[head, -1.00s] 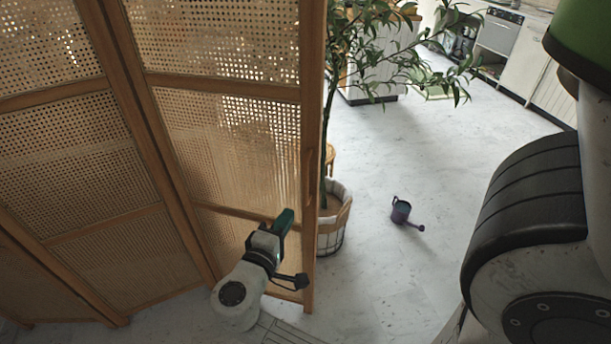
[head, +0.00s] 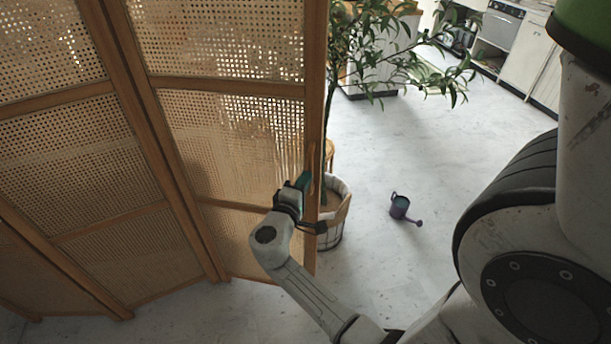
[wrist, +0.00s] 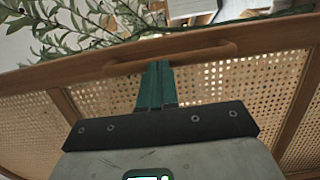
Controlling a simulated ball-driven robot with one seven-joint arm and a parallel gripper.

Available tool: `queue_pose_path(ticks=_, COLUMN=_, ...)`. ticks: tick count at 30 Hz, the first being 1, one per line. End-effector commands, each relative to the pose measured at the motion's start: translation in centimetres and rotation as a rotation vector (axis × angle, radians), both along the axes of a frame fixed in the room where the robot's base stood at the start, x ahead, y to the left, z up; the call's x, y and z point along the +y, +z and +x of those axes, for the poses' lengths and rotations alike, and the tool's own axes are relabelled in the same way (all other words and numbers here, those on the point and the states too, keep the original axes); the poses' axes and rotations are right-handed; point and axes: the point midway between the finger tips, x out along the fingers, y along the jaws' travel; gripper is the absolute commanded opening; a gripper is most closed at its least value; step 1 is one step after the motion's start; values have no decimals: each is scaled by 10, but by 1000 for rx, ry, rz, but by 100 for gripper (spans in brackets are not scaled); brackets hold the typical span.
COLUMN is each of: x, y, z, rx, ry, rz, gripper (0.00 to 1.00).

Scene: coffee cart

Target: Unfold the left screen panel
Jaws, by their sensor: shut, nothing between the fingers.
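The folding screen has wooden frames and woven cane infill. Its panel with the free edge (head: 235,145) stands at the left of the head view, with a wooden handle (head: 311,168) on the edge stile. The handle also shows in the wrist view (wrist: 170,59) as a bar along the frame. My gripper (head: 304,180) is beside the handle, its green fingers shut and empty. In the wrist view the fingertips (wrist: 158,66) reach up to the handle and overlap it. I cannot tell whether they touch it.
A potted tree in a basket planter (head: 333,215) stands just behind the panel's free edge. A purple watering can (head: 400,206) lies on the pale floor to the right. White cabinets (head: 525,45) stand at the back right.

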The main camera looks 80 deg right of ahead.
Motion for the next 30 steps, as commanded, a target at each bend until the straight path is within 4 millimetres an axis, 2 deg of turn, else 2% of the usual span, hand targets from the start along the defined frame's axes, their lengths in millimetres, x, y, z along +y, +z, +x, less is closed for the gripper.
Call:
queue_pose_path(ticks=4, x=-7, y=1, z=-1, rx=0, ry=-2, rz=0, gripper=0)
queue_pose_path(ticks=14, x=-8, y=-1, z=-1, rx=-1, ry=-2, rz=0, gripper=0)
queue_pose_path(ticks=17, x=-18, y=-3, z=-1, rx=-2, ry=-5, rz=0, gripper=0)
queue_pose_path(ticks=24, x=-60, y=-4, z=-2, rx=-2, ry=-3, rz=1, gripper=0)
queue_pose_path(ticks=30, x=-69, y=1, z=-3, rx=-4, ry=-3, rz=2, gripper=0)
